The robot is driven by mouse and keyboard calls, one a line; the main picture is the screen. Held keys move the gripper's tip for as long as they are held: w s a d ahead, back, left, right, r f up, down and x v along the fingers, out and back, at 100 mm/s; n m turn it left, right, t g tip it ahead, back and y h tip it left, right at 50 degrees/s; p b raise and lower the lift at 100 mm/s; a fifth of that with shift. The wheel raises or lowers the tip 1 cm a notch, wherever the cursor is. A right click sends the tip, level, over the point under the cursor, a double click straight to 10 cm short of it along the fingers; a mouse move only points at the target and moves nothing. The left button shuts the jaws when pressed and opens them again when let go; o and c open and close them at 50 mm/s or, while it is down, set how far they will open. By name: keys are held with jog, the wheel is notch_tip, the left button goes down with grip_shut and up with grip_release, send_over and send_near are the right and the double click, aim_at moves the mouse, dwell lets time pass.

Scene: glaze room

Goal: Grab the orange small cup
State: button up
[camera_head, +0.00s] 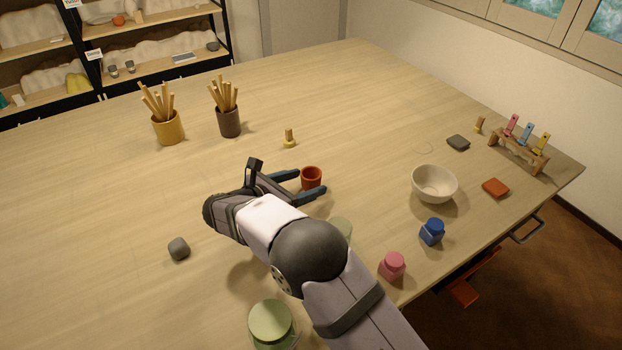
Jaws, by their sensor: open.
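The orange small cup (312,177) stands upright on the wooden table, near the middle of the view. My gripper (312,182) is open, with its two dark fingers pointing right. The cup appears between the two fingertips in the picture, with the near finger in front of its lower edge. I cannot tell whether either finger touches it.
A cream bowl (434,184), a blue jar (432,231) and a pink jar (392,265) stand to the right. A small yellow-based tool (289,139) is behind the cup. Brown (229,121) and yellow (168,127) holders with sticks stand back left. A grey lump (179,249) lies left.

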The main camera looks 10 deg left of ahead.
aim_at(304, 181)
jog(key=shift+p+x, duration=0.45)
jog(key=shift+x, duration=1.3)
jog(key=shift+a, duration=0.1)
jog(key=shift+c, duration=0.7)
jog(key=shift+r, duration=0.1)
jog(key=c, duration=1.1)
jog(key=shift+r, duration=0.1)
notch_tip(304, 181, up, 18)
jog(key=b, duration=0.3)
